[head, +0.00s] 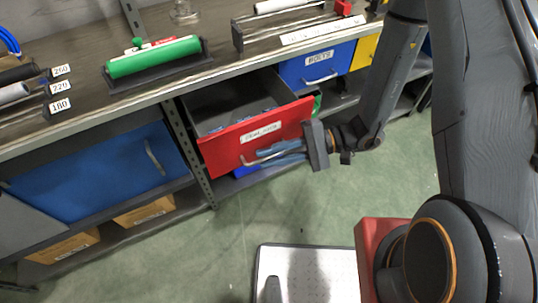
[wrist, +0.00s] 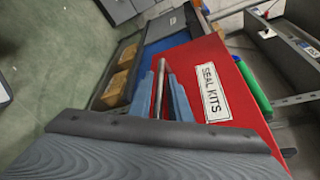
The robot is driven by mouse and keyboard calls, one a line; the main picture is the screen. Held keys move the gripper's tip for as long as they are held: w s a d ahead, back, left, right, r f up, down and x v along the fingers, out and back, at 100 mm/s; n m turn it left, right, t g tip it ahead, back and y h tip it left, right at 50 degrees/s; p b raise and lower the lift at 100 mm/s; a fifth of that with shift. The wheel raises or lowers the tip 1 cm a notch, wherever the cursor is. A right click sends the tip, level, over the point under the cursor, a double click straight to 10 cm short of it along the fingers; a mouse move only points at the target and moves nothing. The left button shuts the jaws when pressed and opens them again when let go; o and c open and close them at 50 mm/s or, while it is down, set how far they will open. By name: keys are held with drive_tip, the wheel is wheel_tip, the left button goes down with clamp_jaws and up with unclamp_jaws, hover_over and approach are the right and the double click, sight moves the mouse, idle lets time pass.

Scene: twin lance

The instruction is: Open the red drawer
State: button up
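The red drawer (head: 258,143) is pulled well out from under the bench, its open top showing a dark inside with some blue items. Its front has a white "SEAL KITS" label, clear in the wrist view (wrist: 216,95). The metal bar handle (head: 245,161) runs along the front; it also shows in the wrist view (wrist: 159,88). My gripper (head: 268,152) reaches in from the right, with its blue fingers lying along the handle, one on each side. In the wrist view the fingers (wrist: 160,95) are close together around the bar. Contact is hard to see.
A blue cabinet door (head: 100,170) is left of the drawer, and a blue "BOLTS" drawer (head: 318,66) is to the right. A green roller (head: 153,57) lies on the bench top. Cardboard boxes (head: 145,211) sit on the low shelf.

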drive_tip(key=b+v, duration=0.1)
drive_tip(key=v, duration=0.6)
drive_tip(key=shift+d, duration=0.25)
drive_tip(key=shift+r, duration=0.15)
drive_tip(key=s+d+r+n+g+h, duration=0.2)
drive_tip(key=s+d+r+n+h, duration=0.1)
drive_tip(key=s+d+r+h, duration=0.5)
drive_tip(key=w+d+r+t+h, duration=0.5)
drive_tip(key=w+d+h, duration=0.1)
drive_tip(key=h, duration=0.1)
drive_tip(key=shift+d+n+t, duration=0.2)
drive_tip(key=shift+n+t, duration=0.1)
drive_tip(key=shift+n, duration=0.1)
